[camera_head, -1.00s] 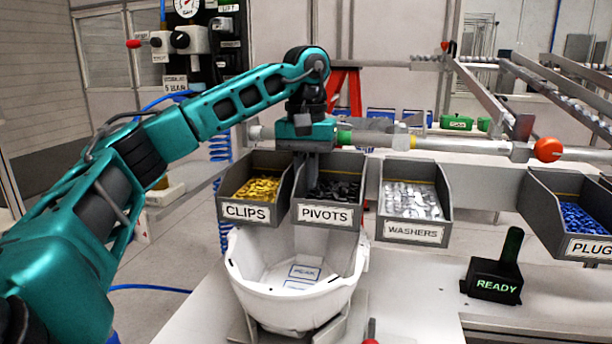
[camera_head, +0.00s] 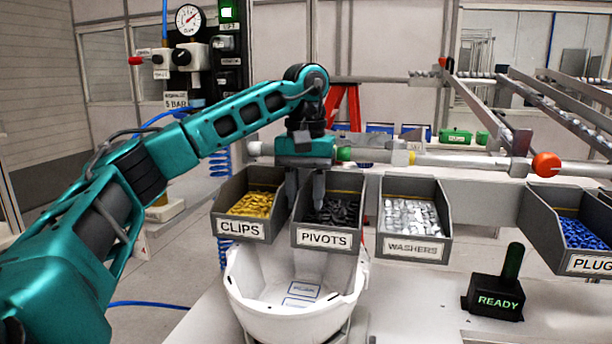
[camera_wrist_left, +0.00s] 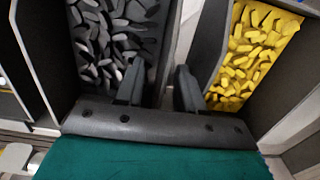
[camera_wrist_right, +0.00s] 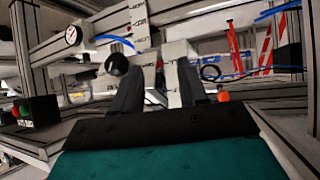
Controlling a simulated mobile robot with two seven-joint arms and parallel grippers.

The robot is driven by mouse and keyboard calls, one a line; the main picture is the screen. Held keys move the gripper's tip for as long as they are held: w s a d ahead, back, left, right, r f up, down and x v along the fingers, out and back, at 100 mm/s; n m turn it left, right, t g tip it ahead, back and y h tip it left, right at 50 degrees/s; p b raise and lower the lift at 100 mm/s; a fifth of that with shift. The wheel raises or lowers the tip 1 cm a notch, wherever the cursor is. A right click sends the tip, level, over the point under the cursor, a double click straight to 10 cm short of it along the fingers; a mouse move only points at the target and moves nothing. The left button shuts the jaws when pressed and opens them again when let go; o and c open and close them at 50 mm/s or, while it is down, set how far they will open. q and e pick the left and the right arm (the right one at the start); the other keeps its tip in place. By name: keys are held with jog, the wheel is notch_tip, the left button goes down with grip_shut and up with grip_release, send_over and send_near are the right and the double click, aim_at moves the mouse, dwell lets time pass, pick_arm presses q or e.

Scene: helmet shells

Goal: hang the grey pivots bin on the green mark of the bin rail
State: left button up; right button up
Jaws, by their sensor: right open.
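The grey pivots bin (camera_head: 322,239) holds dark pieces and sits between the clips and washers bins, below the bin rail (camera_head: 466,160). A green mark (camera_head: 343,153) shows on the rail just right of my left gripper's body. My left gripper (camera_head: 305,205) points down at the pivots bin's left side, fingers apart. In the left wrist view, one finger of the gripper (camera_wrist_left: 160,88) is over the pivots bin (camera_wrist_left: 163,50) and the other is on the clips side, with the bin's side wall between them. Contact is unclear. My right gripper (camera_wrist_right: 160,85) is open and empty, seen only in its wrist view.
The clips bin (camera_head: 240,228) is close on the left; the washers bin (camera_head: 415,248) and plugs bin (camera_head: 590,263) are on the right. A white helmet shell (camera_head: 290,318) stands below. A black READY box (camera_head: 494,300) is on the table.

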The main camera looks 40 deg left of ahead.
pick_arm(q)
notch_tip(320, 180, up, 13)
jog(key=shift+p, duration=0.4)
jog(key=shift+f, duration=0.15)
